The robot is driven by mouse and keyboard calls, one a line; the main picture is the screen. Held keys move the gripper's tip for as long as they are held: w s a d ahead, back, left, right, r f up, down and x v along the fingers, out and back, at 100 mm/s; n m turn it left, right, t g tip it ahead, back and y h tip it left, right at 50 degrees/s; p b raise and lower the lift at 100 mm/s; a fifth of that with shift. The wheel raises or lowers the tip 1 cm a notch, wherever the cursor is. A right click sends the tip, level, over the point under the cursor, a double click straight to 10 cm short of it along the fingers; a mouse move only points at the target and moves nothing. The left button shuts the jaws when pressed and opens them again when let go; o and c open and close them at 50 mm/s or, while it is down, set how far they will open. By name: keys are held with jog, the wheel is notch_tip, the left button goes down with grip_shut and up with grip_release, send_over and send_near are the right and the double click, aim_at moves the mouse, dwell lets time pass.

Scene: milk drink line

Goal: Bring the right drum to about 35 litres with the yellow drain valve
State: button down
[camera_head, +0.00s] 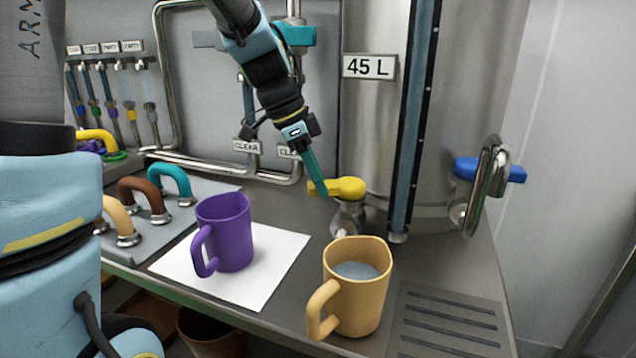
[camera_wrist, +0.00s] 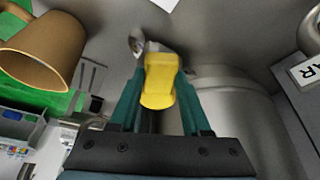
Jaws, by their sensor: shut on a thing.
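My gripper (camera_head: 318,187) is shut on the handle's end. In the wrist view the yellow handle (camera_wrist: 158,82) lies between the two teal fingers. A tan mug (camera_head: 357,290) with pale liquid in it stands in front of the valve.
A purple mug (camera_head: 228,230) stands on a white sheet (camera_head: 280,262) left of the tan mug. A blue-handled valve (camera_head: 478,169) is at the right, above a slotted drain grate (camera_head: 450,320).

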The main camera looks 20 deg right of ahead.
jog(key=shift+s+a+n, duration=0.1)
jog(key=shift+s+n, duration=0.05)
jog(key=shift+n, duration=0.15)
jog(key=shift+c, duration=1.8)
grip_release()
jog(key=s+b+v, duration=0.1)
jog(key=v, duration=0.9)
jog(key=shift+w+r, duration=0.4)
jog(key=shift+w, duration=0.05)
jog(key=shift+a, duration=0.15)
